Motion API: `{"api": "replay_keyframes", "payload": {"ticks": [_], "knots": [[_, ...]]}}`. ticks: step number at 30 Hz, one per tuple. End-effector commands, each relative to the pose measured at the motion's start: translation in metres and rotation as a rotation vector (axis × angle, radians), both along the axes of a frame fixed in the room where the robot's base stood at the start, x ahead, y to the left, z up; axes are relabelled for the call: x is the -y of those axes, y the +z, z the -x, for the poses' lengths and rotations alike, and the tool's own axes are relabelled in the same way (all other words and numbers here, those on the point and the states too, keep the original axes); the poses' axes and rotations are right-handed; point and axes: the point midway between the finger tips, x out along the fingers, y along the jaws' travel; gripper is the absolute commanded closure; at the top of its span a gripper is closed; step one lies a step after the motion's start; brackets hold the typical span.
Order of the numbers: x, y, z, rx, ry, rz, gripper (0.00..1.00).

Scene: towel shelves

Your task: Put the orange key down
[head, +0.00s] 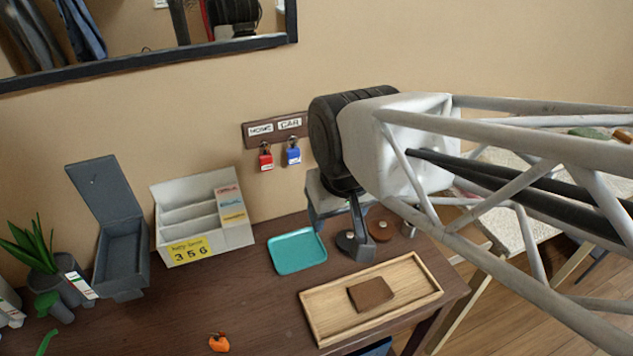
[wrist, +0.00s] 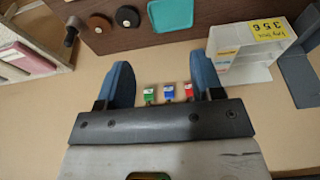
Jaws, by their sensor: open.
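The orange key (head: 219,343) lies on the brown table near the bottom edge of the head view, looking like a small orange tag. It is out of the wrist view. My gripper (head: 338,222) is high over the back of the table near the wall, well to the right of the orange key and apart from it. In the wrist view my gripper (wrist: 160,82) has its two blue fingers spread wide, with nothing held between them.
Red (head: 265,157) and blue (head: 292,151) padlock-like tags hang on the wall rack (head: 260,130); a green one (wrist: 149,95) shows in the wrist view. A teal tray (head: 296,251), wooden tray (head: 320,315), white sorter (head: 205,243) and grey open box (head: 122,265) stand around.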

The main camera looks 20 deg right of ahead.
Motion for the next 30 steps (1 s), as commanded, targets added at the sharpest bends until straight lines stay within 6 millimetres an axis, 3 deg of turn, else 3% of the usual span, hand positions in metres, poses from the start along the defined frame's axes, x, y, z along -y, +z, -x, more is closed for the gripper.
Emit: {"api": "replay_keyframes", "payload": {"ticks": [9,12,23,30], "knots": [[0.003,0.001,0.002,-0.008,-0.006,0.008,0.39],[0.003,0.001,0.002,-0.007,-0.005,0.007,0.51],[0.002,0.0,0.001,-0.009,0.002,0.008,0.51],[-0.012,-0.011,-0.007,-0.024,0.075,0.014,0.51]]}}
